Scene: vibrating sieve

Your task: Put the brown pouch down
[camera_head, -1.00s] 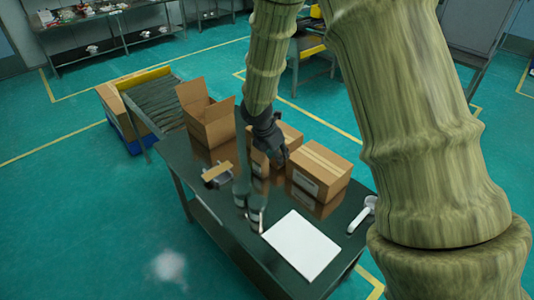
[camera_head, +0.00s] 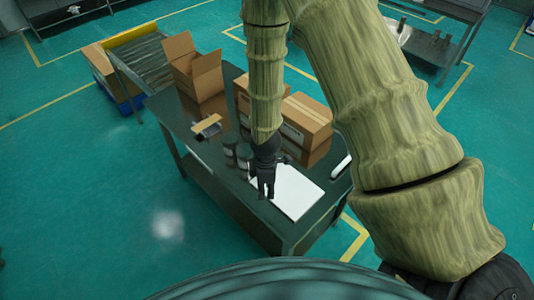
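My gripper (camera_head: 266,194) points down over the left edge of a white rectangular pad (camera_head: 293,196) on the dark table (camera_head: 230,210). Its two black fingers look slightly apart, and I see nothing brown between them. I cannot make out a brown pouch for certain. A small flat tan piece (camera_head: 207,124) lies on a grey object on the table's left side, and what it is cannot be told at this size.
Two dark canisters (camera_head: 237,157) stand just left of my gripper. An open carton (camera_head: 196,75) and closed cartons (camera_head: 306,118) stand toward the table's back. A white object (camera_head: 341,167) lies at the right edge. A roller conveyor (camera_head: 148,62) is behind left.

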